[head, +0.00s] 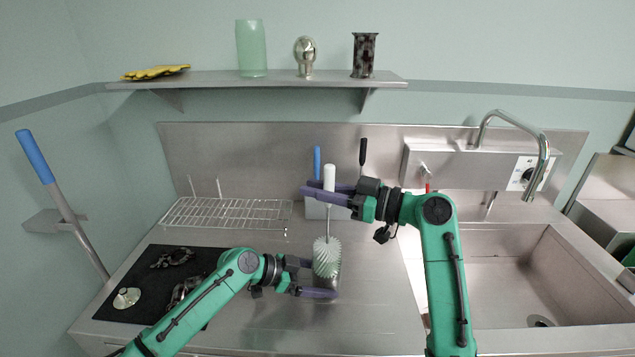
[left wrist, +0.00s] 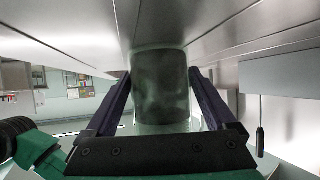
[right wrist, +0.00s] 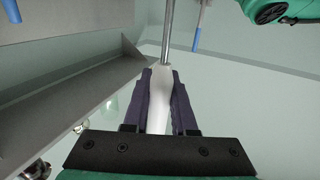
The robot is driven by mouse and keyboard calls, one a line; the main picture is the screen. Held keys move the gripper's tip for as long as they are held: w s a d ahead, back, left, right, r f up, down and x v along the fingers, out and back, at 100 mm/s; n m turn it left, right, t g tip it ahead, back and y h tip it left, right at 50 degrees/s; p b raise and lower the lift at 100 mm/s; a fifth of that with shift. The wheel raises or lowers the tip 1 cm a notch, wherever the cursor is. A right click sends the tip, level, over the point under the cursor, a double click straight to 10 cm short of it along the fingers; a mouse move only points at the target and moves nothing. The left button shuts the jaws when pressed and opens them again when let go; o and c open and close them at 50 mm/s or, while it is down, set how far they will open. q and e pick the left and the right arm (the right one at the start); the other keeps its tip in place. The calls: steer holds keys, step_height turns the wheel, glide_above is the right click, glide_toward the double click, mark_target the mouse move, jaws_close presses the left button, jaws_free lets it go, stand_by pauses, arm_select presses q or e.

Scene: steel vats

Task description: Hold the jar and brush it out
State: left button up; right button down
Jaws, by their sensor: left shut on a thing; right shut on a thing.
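The jar (head: 327,284) stands upright on the steel counter, a greenish see-through cylinder; it fills the middle of the left wrist view (left wrist: 160,88). My left gripper (head: 322,279) is shut around it from the left, one finger on each side. The brush has pale bristles (head: 327,255), a thin metal stem and a white handle (head: 329,174). My right gripper (head: 322,191) is shut on the handle, also seen in the right wrist view (right wrist: 159,95). The brush hangs upright over the jar, bristles down at its mouth. How far they reach inside I cannot tell.
A wire rack (head: 225,213) stands behind left, and a black mat (head: 150,262) with dark metal parts lies at left. Behind the brush is a holder (head: 314,211) with blue and black handles near it. The sink (head: 510,280) and tap (head: 545,150) are at right.

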steer(key=shift+f, duration=2.75)
steer(key=shift+r, duration=0.15)
stand_by(1.4)
stand_by(1.4)
stand_by(1.2)
